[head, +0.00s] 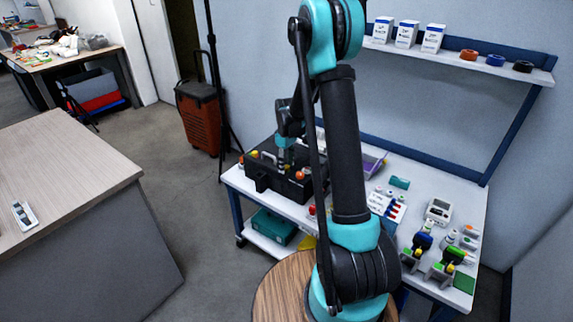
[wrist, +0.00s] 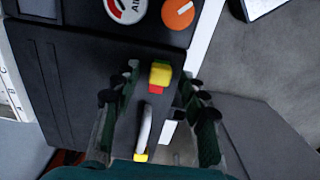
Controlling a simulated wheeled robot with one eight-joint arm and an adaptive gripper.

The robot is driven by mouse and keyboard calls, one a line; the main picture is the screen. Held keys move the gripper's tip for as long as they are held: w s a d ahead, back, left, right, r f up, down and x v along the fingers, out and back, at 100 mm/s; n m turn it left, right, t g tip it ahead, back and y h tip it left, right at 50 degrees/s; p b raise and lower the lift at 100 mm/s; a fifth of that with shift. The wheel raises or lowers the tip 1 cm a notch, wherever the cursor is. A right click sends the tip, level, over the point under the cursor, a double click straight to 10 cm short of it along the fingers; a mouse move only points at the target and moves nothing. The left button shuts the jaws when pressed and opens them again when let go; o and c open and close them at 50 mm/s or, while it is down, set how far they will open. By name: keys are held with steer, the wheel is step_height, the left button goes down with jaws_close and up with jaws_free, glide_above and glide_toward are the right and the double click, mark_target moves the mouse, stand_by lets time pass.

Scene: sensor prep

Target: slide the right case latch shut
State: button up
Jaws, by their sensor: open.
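The black case (head: 262,182) stands at the left end of the white workbench. In the wrist view its dark surface (wrist: 85,85) fills the left and middle. A yellow block with a red patch below it, seemingly the latch (wrist: 160,74), sits between my fingertips. A pale bar (wrist: 144,128) with a yellow end lies below it. My gripper (wrist: 159,86) is open, one finger on each side of the yellow block; contact cannot be told. In the head view my gripper (head: 284,152) is over the case, and my arm hides part of the bench.
A round red-and-white gauge (wrist: 127,8) and an orange knob (wrist: 178,13) are by the latch in the wrist view. Bottles and instruments fill the bench's right side. A shelf (head: 460,60) is above.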

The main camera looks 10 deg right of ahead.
steer(key=shift+c, duration=0.5)
jaws_close()
steer(key=shift+w+a, duration=0.95)
steer(key=shift+o, duration=0.5)
jaws_free()
